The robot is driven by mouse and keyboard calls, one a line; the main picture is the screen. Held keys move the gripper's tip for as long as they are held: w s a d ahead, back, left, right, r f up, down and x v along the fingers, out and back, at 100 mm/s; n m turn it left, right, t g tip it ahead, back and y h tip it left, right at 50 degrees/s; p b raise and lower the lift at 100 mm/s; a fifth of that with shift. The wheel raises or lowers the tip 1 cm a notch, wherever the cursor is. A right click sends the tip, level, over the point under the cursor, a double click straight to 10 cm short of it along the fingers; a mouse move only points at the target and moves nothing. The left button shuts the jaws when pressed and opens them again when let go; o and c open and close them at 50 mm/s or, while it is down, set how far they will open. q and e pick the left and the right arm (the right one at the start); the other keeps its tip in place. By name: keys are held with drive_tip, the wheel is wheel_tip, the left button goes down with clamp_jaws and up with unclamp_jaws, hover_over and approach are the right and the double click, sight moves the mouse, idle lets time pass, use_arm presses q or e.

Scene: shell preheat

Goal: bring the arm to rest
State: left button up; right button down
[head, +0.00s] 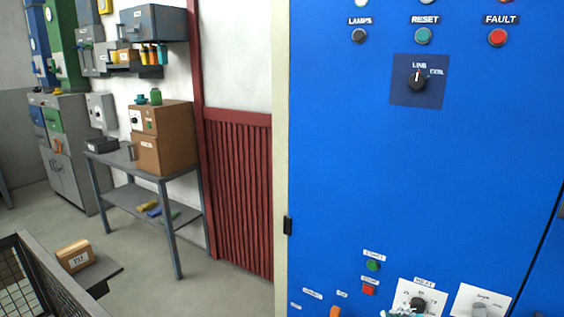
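Neither of my grippers can be made out in the head view. A small pale shape (402,314) is cut off at the bottom edge, under the heat knob (417,304); I cannot tell what it is. The large blue cabinet (420,180) fills the right half. It has a lamps button (358,36), a green reset button (423,36), a red fault button (497,37) and a black selector knob (417,80). Low on it are a green button (373,265) and a red button (369,290).
A grey metal table (122,156) at the left holds a brown box (175,140) and a dark tray (102,144). A small carton (74,255) and a mesh-sided frame (38,270) are at lower left. A red slatted panel (240,195) stands beside the cabinet. Some floor (215,295) is clear.

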drive_tip(key=s+a+f+m+g, duration=0.1)
drive_tip(key=s+f+m+g, duration=0.3)
drive_tip(key=s, duration=0.5)
drive_tip(key=s+a+f+m+g, duration=0.1)
drive_tip(key=s+f, duration=0.6)
drive_tip(key=s, duration=0.2)
drive_tip(key=s+a+f+m+g, duration=0.1)
drive_tip(key=s+f+m+g, duration=0.3)
drive_tip(key=s, duration=0.5)
wheel_tip(320, 180, down, 30)
drive_tip(key=s+n+b, duration=0.1)
drive_tip(key=s+n, duration=0.1)
drive_tip(key=s+d+f+g+b, duration=0.1)
drive_tip(key=s+d+f, duration=0.2)
drive_tip(key=s+f, duration=1.2)
drive_tip(key=shift+s+f+g+h, duration=0.3)
drive_tip(key=shift+s+h, duration=0.1)
drive_tip(key=shift+s, duration=0.2)
drive_tip(key=shift+s, duration=0.1)
